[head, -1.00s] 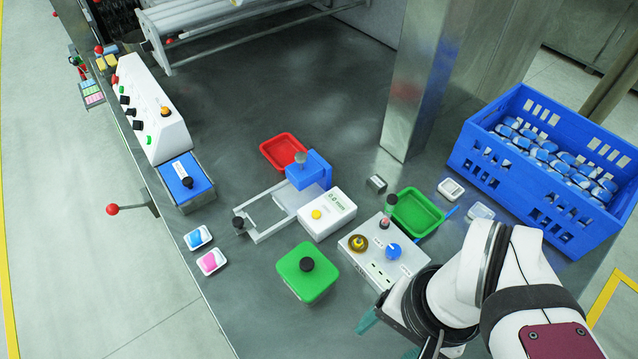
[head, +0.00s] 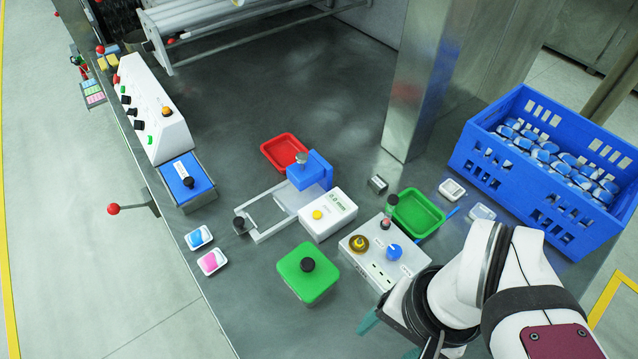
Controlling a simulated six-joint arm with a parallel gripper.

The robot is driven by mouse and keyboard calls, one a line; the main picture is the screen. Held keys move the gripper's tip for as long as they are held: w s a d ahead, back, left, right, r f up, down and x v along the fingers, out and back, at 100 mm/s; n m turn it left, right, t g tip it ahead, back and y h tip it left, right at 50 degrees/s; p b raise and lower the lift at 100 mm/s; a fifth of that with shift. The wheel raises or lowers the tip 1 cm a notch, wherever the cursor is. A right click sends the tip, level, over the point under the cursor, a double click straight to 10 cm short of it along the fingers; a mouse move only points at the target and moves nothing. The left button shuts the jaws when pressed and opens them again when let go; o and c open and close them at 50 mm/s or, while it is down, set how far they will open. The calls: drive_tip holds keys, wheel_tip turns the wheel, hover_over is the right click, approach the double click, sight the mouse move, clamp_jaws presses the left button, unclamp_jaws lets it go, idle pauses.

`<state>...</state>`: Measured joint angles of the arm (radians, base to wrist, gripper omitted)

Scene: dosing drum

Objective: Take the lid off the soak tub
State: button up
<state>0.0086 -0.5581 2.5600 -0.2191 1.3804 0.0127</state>
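A square green lid (head: 296,282) with a round black knob (head: 307,264) sits on a low tub at the front middle of the bench. It lies flat and looks closed; the inside is hidden. My gripper (head: 390,337) is at the bottom edge, to the right of the green lid and apart from it. Its two teal fingers show apart, with nothing seen between them; my wrist hides much of it. A blue-topped box (head: 180,170) with a black knob stands at the left, beside the white control panel.
A white box with knobs (head: 360,265) stands between the green lid and my arm. A gauge (head: 330,215) with a blue block lies behind the lid. Small trays (head: 212,262) sit to its left. A green tray (head: 418,212), red tray (head: 284,140) and blue crate (head: 500,170) stand farther back.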

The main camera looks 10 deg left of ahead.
drive_tip(key=w+a+r+n, duration=0.2)
drive_tip(key=w+a+n, duration=0.1)
drive_tip(key=w+n, duration=0.55)
drive_tip(key=n+h, duration=0.2)
drive_tip(key=n, duration=1.4)
hover_over(307, 263)
wheel_tip(307, 263, down, 16)
drive_tip(key=shift+r, duration=0.1)
clamp_jaws()
